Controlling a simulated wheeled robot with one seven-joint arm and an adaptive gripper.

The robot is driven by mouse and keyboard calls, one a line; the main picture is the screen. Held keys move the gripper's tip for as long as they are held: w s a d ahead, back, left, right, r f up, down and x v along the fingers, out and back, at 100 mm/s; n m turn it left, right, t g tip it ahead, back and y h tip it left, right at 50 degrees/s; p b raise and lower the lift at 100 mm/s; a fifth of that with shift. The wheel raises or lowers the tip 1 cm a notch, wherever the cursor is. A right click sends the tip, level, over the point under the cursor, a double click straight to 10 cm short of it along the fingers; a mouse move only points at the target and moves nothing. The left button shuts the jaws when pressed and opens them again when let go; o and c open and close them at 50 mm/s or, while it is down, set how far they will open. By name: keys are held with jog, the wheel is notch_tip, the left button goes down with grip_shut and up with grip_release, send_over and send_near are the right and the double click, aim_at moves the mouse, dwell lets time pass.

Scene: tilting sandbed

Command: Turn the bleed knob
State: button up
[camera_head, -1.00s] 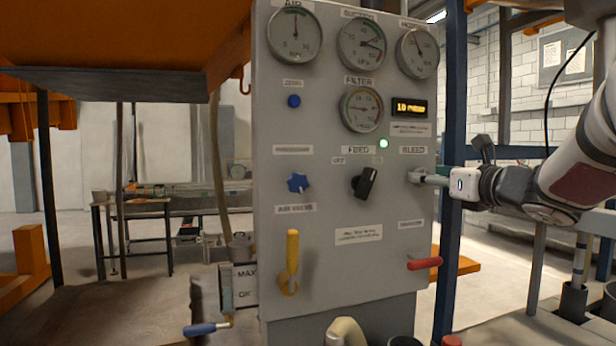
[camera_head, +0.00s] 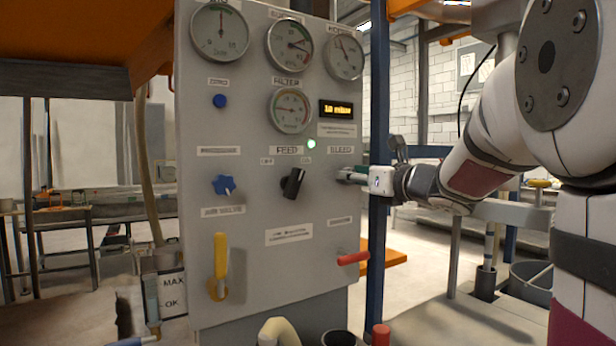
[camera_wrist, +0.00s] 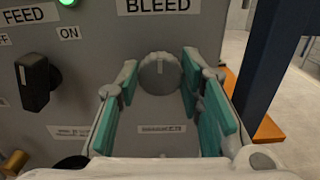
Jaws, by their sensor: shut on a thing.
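The bleed knob (camera_wrist: 160,74) is a round grey knob with a pale mark on its face, under the BLEED label (camera_wrist: 157,6) in the wrist view. It is on the right side of the grey control panel (camera_head: 255,290). My gripper (camera_wrist: 160,77) reaches the panel from the right, with one teal-padded finger on each side of the knob, and is shut on it. In the head view my gripper (camera_head: 350,174) is at the panel's right edge and its fingers mostly hide the knob.
The black feed knob (camera_head: 293,184) and a lit green lamp (camera_head: 311,144) are left of my gripper. A blue post (camera_head: 377,270) stands close behind my gripper. Gauges and a lit display (camera_head: 341,109) are above.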

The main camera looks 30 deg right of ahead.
jog(key=n+p, duration=1.8)
jog(key=n, duration=0.1)
jog(key=f+n+p, duration=0.1)
jog(key=n+p, duration=0.8)
jog(key=n, duration=0.1)
jog(key=shift+a, duration=0.1)
dwell(1.2)
dwell(0.5)
